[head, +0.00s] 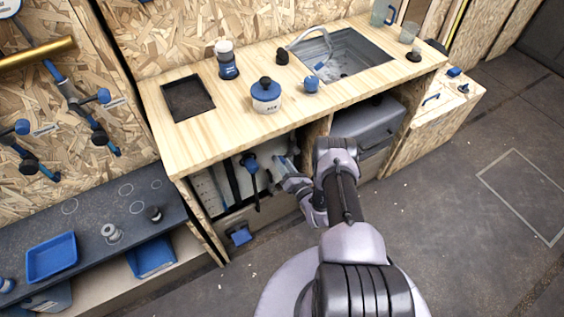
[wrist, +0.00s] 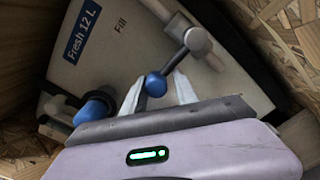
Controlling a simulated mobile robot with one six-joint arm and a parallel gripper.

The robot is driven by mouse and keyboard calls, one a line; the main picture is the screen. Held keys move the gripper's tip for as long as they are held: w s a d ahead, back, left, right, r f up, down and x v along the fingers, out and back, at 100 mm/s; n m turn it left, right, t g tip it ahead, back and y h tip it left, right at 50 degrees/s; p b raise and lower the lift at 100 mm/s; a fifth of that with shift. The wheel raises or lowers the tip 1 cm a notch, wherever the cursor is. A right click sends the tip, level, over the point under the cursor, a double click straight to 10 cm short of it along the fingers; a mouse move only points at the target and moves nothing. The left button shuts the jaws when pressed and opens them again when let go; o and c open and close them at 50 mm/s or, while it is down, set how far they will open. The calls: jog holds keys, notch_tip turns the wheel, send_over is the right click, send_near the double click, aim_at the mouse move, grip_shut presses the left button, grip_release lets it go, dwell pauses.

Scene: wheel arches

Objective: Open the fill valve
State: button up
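In the wrist view the fill valve's lever ends in a blue ball knob (wrist: 155,84), and its arm runs up right to a grey round pivot (wrist: 198,41). It sits on a pale tank (wrist: 140,45) with a blue "Fresh 12 L" label (wrist: 82,30) and the word "Fill". My gripper (wrist: 161,77) has its two pale fingers apart, one on each side of the blue knob. I cannot tell whether either finger touches it. In the head view my gripper (head: 283,163) reaches into the open bay under the counter; the knob is not clearly visible there.
A second blue-and-black fitting (wrist: 92,108) sits left of the fingers, partly hidden by my gripper. Chipboard walls (wrist: 285,30) close in at the sides. The wooden counter (head: 220,118) lies above the bay, with a grey box (head: 368,122) right of it.

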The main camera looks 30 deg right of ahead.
grip_shut()
jog(key=shift+w+d+r, duration=0.1)
jog(key=shift+w+r, duration=0.05)
jog(key=shift+r, duration=0.05)
dwell(0.9)
jog(key=shift+r, duration=0.1)
